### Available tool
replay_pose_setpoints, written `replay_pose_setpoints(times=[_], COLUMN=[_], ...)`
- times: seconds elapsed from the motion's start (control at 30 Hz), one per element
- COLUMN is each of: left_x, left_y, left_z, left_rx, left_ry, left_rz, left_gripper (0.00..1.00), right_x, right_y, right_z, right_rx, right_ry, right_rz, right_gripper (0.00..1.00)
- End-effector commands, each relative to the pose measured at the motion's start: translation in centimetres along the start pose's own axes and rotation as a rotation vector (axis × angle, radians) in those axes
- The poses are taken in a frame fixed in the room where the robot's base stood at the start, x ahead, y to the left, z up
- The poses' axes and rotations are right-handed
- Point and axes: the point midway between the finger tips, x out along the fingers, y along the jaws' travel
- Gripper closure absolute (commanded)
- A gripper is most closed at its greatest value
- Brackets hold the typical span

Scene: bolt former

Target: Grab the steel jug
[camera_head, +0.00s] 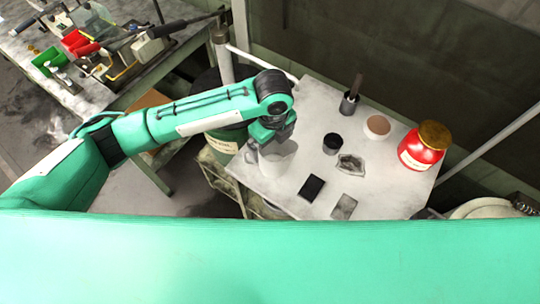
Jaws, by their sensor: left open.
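A pale grey jug (277,163), which looks like the steel jug, stands upright near the left edge of the white table (382,200). My left arm reaches in from the left, and my left gripper (269,140) points down at the jug's upper left rim. The gripper is open. It overlaps the rim in this view, and I cannot tell whether the fingers touch it or straddle its wall. The gripper hides part of the jug's top. My right gripper is not in view.
Right of the jug are a black pot (332,143), a bowl (377,126), a red jar (420,155), a brush holder (348,104), a small grey dish (350,165), a black slab (311,187) and a grey slab (344,207). A labelled drum (222,145) stands left of the table.

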Motion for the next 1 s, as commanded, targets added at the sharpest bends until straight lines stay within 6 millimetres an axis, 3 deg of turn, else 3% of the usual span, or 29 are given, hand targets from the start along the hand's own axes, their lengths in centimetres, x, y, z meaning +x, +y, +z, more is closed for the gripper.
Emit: replay_pose_setpoints(times=[0.23,0.5,0.8,1.0], left_x=[1.8,5.5,6.2,6.2], left_y=[-0.1,-0.4,-0.5,-0.4], left_z=[0.1,0.5,0.5,0.5], left_rx=[-0.002,0.0,0.0,0.0], left_ry=[0.0,0.0,0.0,0.0], left_rz=[0.003,0.002,-0.001,-0.001], left_gripper=[0.0,0.0,0.0,0.39], right_x=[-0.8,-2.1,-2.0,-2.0], right_y=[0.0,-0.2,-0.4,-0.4], right_z=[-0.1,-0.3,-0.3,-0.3], right_rx=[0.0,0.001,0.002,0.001], right_ry=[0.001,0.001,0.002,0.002], right_rz=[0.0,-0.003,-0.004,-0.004], right_gripper=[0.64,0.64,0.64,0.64])
